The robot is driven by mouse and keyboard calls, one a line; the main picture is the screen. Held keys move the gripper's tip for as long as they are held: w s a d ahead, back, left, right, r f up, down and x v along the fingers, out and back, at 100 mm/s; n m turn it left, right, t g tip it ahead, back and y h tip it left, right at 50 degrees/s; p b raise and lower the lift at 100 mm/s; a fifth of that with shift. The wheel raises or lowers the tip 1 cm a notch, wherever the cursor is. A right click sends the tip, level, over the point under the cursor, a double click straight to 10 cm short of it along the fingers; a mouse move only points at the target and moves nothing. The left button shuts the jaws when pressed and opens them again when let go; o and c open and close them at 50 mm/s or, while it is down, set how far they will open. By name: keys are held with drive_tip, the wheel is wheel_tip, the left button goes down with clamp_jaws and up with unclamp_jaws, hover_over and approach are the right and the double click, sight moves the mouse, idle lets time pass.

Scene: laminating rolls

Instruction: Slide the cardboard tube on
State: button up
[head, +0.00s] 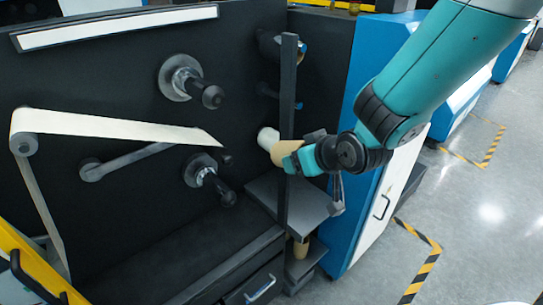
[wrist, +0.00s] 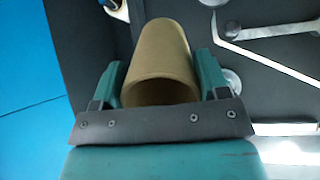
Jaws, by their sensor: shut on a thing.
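My gripper (head: 300,158) is shut on a tan cardboard tube (head: 279,152) in front of the machine's black panel. In the wrist view the tube (wrist: 160,55) lies between the two teal fingers, its near open end toward the camera and its far end toward the panel. A pale, short cylinder (head: 267,138) shows at the tube's far end in the head view; I cannot tell whether it is a shaft or part of the tube. Whether the tube is around anything is hidden. Two black-ended spindles with grey discs, upper (head: 184,79) and lower (head: 203,172), stick out to the left.
A dark upright post (head: 288,110) stands right by my gripper. A grey shelf (head: 290,203) lies below, with another tan tube (head: 300,252) under it. A white web (head: 110,127) runs over a roller at left.

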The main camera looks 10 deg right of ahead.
drive_tip(key=s+a+r+n+t+y, duration=0.2)
drive_tip(key=s+a+r+t+y, duration=0.2)
drive_tip(key=a+r, duration=0.4)
wheel_tip(320, 180, up, 2)
drive_tip(key=shift+s+r+y, duration=0.1)
drive_tip(key=shift+s+y, duration=0.15)
drive_tip(key=shift+y, duration=0.25)
drive_tip(key=shift+a, duration=0.15)
drive_tip(key=w+p, duration=0.1)
drive_tip(key=p, duration=0.2)
drive_tip(key=shift+a, duration=0.2)
drive_tip(key=p, duration=0.6)
approach(219, 105)
drive_tip(key=shift+f+x, duration=0.25)
drive_tip(key=shift+x, duration=1.35)
drive_tip(key=shift+r+x, duration=0.2)
drive_tip(key=shift+x, duration=2.1)
drive_tip(key=shift+r+b+x, duration=0.25)
drive_tip(key=shift+b+x, duration=0.1)
drive_tip(key=shift+x, duration=1.05)
drive_tip(key=shift+r+b+x, duration=0.2)
drive_tip(key=shift+b+x, duration=0.15)
drive_tip(key=shift+x, duration=1.1)
drive_tip(key=shift+w+a+r, duration=0.15)
drive_tip(key=shift+r, duration=0.05)
drive_tip(key=shift+a+r, duration=0.1)
drive_tip(key=shift+r, duration=0.15)
